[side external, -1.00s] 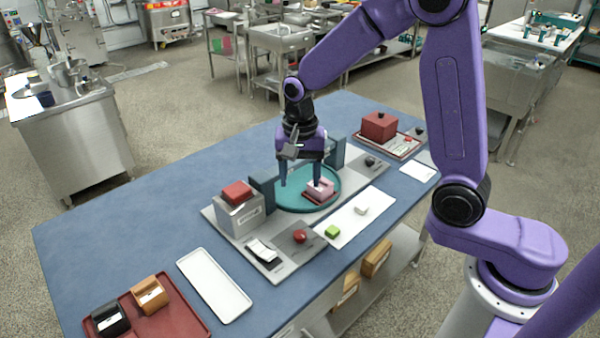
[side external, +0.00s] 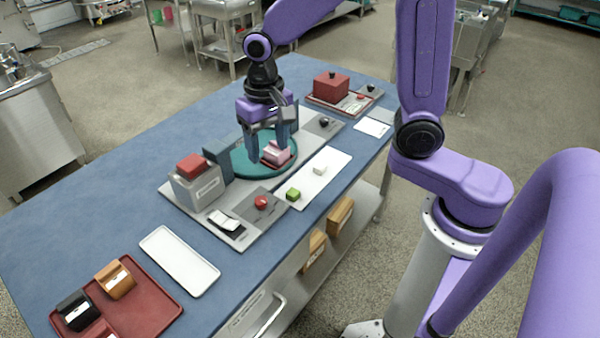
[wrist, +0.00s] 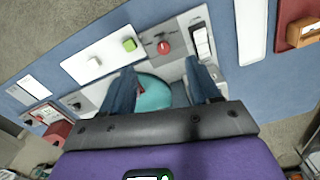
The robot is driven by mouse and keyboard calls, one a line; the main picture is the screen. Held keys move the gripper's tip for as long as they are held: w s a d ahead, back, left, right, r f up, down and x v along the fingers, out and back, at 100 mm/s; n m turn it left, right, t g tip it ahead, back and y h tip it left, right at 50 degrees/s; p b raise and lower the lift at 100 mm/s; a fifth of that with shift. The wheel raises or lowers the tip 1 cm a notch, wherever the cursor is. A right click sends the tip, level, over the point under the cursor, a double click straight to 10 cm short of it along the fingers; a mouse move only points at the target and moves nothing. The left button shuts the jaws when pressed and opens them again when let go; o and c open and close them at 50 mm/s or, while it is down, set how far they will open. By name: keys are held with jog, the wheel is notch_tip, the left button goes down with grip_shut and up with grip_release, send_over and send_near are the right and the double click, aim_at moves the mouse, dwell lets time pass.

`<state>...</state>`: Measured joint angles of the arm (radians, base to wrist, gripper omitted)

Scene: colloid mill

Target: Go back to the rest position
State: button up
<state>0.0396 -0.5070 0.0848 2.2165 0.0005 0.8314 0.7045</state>
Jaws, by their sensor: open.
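My gripper (side external: 269,152) is open above the round teal plate (side external: 240,167) on the grey mill base. Its two blue-grey fingers point down, apart, and also show in the wrist view (wrist: 163,88). A pink block (side external: 277,154) with a dark red lower part sits on the plate, close to the fingers. I cannot tell whether a finger touches it. In the wrist view the teal plate (wrist: 155,96) shows between the fingers, and the block is mostly hidden behind the left finger.
Upright blue-grey blocks (side external: 219,163) flank the plate. A grey box with a red top (side external: 193,166), a red knob (side external: 261,202) and a switch stand nearer. A white tray (side external: 180,260), a red tray (side external: 150,305) and a red lidded box (side external: 331,86) lie around. The table's left side is clear.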

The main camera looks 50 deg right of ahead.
jog(key=s+d+r+n, duration=0.1)
jog(key=s+d+n, duration=0.2)
jog(key=s+n, duration=0.4)
jog(key=s+d+r+n, duration=0.1)
jog(key=s+d+n, duration=0.2)
jog(key=s+n, duration=0.5)
jog(key=s, duration=0.6)
jog(key=shift+d, duration=0.2)
jog(key=shift+s+r, duration=0.1)
